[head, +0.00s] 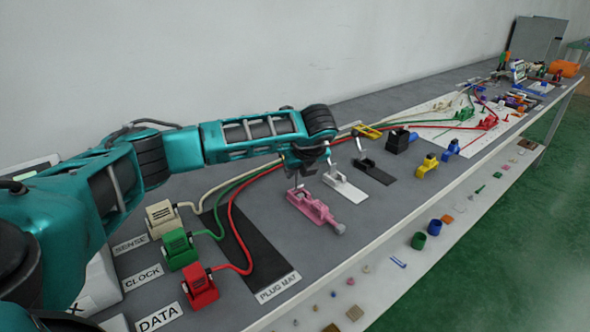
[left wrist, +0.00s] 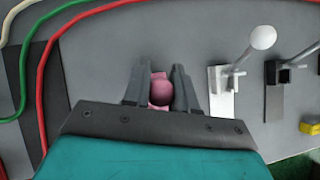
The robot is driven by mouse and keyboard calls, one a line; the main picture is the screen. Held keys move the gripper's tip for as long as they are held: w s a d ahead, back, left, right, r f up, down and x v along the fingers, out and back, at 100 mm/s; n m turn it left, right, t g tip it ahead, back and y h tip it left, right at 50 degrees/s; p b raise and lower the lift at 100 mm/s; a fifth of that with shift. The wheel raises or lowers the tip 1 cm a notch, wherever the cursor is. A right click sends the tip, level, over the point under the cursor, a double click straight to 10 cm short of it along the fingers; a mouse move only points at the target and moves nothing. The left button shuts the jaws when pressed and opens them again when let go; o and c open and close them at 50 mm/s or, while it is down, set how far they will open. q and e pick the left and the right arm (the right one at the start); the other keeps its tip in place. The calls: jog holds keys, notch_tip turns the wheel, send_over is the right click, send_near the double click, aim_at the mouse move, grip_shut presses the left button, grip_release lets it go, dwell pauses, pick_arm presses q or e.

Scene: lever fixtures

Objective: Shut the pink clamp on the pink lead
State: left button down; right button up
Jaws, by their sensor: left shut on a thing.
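The pink clamp (head: 314,208) sits on the grey bench, its body pointing towards the front edge and ending in a grey tip. My left gripper (head: 296,183) reaches down over its rear end from the left. In the left wrist view the fingers (left wrist: 160,85) are closed on either side of a round pink knob (left wrist: 161,90), the clamp's lever end. The fingers hide most of the lever, so its angle is unclear. I see no pink lead; the leads that show are red (head: 232,215), green and cream. My right gripper is not in view.
A white clamp (head: 345,186) and a black clamp (head: 375,170) stand to the right, the white one with its lever raised. Red (head: 200,288), green (head: 180,250) and cream (head: 163,218) plugs stand at left by the black plug mat (head: 245,252). A lower shelf holds small items.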

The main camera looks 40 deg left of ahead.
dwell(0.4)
pick_arm(q)
jog(key=c, duration=0.9)
grip_release()
jog(key=shift+d+r, duration=0.1)
jog(key=v, duration=1.2)
jog(key=shift+s+d+r+p, duration=0.15)
jog(key=shift+d+r+p, duration=0.1)
jog(key=shift+p, duration=0.05)
